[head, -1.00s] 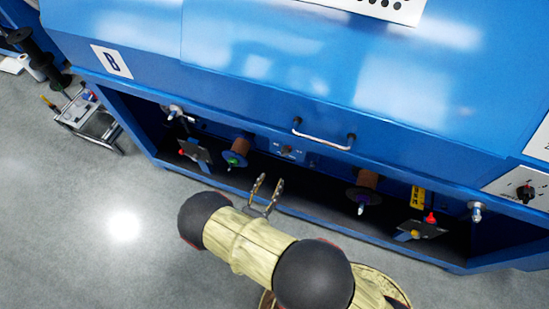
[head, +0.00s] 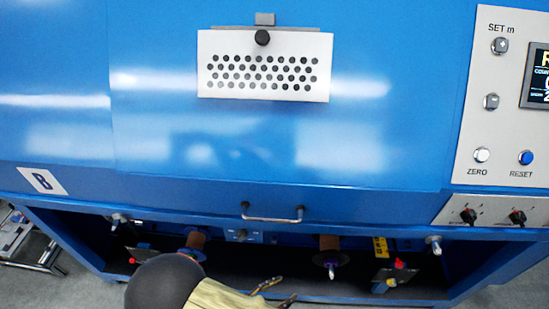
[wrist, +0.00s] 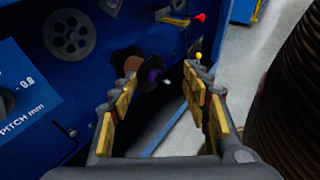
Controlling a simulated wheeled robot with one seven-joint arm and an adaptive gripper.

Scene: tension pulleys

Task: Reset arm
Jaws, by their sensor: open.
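My gripper (head: 281,291) is low in the head view, in front of the open lower bay of the blue machine (head: 300,150). Its two fingers are apart with nothing between them. In the wrist view the open gripper (wrist: 165,95) points at the machine, with a spool (wrist: 135,65) on a purple-tipped spindle beyond the fingers. In the head view a brown spool (head: 329,243) shows behind and to the right of the fingers, and another spool (head: 196,240) to the left.
A metal handle (head: 272,218) juts out above the bay. A control panel (head: 500,130) with knobs and buttons is at right. A dark ribbed cylinder (wrist: 295,100) fills the wrist view's right side. A trolley (head: 25,240) stands at far left. Grey floor shows at lower left.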

